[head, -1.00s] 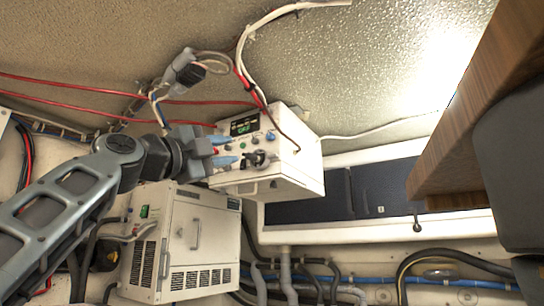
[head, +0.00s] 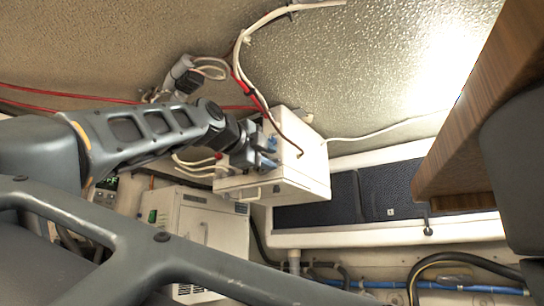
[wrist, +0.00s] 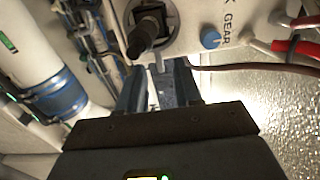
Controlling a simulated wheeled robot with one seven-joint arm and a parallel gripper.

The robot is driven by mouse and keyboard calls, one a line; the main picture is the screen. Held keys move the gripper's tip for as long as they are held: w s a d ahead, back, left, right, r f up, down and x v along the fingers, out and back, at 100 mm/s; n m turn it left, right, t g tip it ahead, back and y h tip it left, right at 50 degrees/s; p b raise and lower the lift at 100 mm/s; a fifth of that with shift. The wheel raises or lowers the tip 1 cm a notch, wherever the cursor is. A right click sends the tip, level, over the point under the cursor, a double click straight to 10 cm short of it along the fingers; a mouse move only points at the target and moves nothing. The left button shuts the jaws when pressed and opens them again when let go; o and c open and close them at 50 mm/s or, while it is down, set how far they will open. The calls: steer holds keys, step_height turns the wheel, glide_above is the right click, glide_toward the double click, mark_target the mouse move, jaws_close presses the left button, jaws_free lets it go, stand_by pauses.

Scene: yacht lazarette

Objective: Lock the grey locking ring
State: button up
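The grey locking ring (wrist: 173,22) shows at the top of the wrist view, around a dark square-centred connector on the white box's panel. A black plug-like part (wrist: 141,41) sticks out from it towards the camera. My gripper (wrist: 162,68) is just below the ring in the wrist view, its blue-grey fingers apart with a narrow gap and nothing visible between them. In the head view my gripper (head: 266,152) is at the white box (head: 306,168); my arm hides the panel and ring there. I cannot tell whether the fingers touch the ring.
A blue knob (wrist: 210,39) sits right of the ring by the label GEAR. Red and dark cables (wrist: 296,48) run close on the right. A lower white cabinet (head: 222,228) stands beneath the box. A wooden edge (head: 478,120) is at far right.

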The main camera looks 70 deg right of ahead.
steer(key=shift+x, duration=1)
jaws_close()
